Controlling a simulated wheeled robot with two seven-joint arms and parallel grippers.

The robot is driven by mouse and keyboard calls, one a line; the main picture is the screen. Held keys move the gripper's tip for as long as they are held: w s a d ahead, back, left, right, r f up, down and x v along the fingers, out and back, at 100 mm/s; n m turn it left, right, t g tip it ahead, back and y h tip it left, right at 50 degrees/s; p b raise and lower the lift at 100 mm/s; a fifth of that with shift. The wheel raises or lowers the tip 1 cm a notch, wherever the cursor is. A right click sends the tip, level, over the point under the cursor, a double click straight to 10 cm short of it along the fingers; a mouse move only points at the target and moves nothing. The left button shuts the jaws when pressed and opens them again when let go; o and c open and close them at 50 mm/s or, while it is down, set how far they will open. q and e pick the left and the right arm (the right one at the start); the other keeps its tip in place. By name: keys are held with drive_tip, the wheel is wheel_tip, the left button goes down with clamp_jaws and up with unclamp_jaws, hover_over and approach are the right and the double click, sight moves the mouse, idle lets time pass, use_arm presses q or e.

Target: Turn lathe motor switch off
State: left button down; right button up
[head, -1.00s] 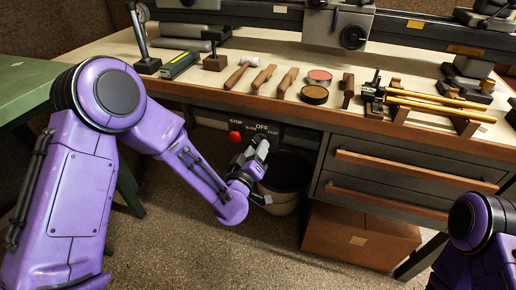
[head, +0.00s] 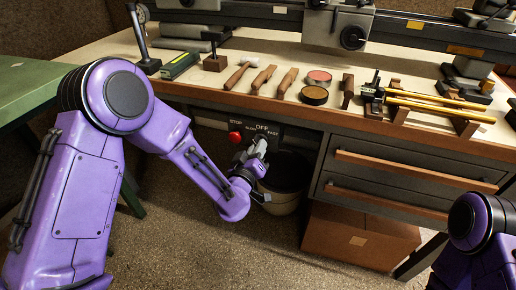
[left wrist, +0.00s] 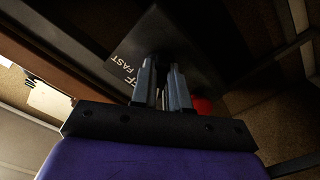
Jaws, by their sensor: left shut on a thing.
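The lathe motor switch panel (head: 283,143) is a dark plate under the bench's front edge. It carries the words STOP, OFF, SLOW and FAST and a round red stop button (head: 235,137). My left gripper (head: 261,140) is at the panel just below OFF, to the right of the red button. Its fingers are shut on the switch knob, which is mostly hidden by them. In the left wrist view, the two grey fingers (left wrist: 164,88) reach to the dark panel (left wrist: 165,45) beside FAST. The knob's pointing direction cannot be read. My right gripper is out of view.
A bin (head: 284,182) stands right under the panel, close to my left wrist. A cardboard box (head: 360,236) sits below the drawers (head: 405,175). The floor in front is clear.

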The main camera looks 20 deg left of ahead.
use_arm(q)
drive_tip(key=shift+f+m+p, duration=0.1)
drive_tip(key=shift+m+p, duration=0.25)
drive_tip(key=shift+m, duration=3.05)
drive_tip(key=shift+a, duration=0.1)
drive_tip(key=c, duration=1.1)
unclamp_jaws()
drive_tip(key=shift+s, duration=0.1)
